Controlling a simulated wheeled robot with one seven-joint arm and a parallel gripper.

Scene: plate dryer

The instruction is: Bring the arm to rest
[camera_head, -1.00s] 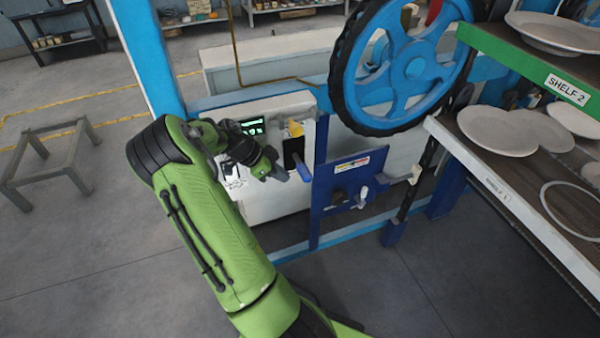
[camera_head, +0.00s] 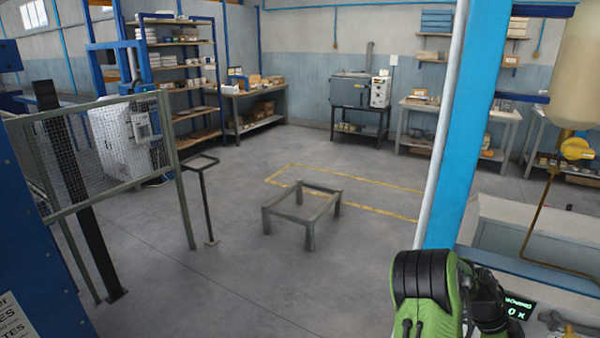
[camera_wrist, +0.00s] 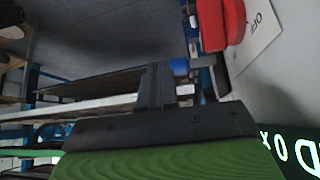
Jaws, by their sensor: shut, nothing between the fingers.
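My gripper (camera_wrist: 158,85) shows in the wrist view as dark fingers closed together with nothing between them. The green arm (camera_head: 430,290) stands at the lower right of the head view, bent at a black-ribbed joint, with the wrist beyond it cut by the frame's edge. The fingertips cannot be made out in the head view. A dark display with green characters (camera_head: 520,309) is right beside the wrist; it also shows in the wrist view (camera_wrist: 290,150). A red part (camera_wrist: 222,22) and a plate marked OFF (camera_wrist: 258,35) are near the gripper.
A blue post (camera_head: 460,150) rises just behind the arm. A low metal frame stand (camera_head: 318,196) is on the open floor. A mesh fence (camera_head: 95,150) stands at left. Shelves (camera_head: 180,75) and an oven-like box (camera_head: 355,92) line the back wall.

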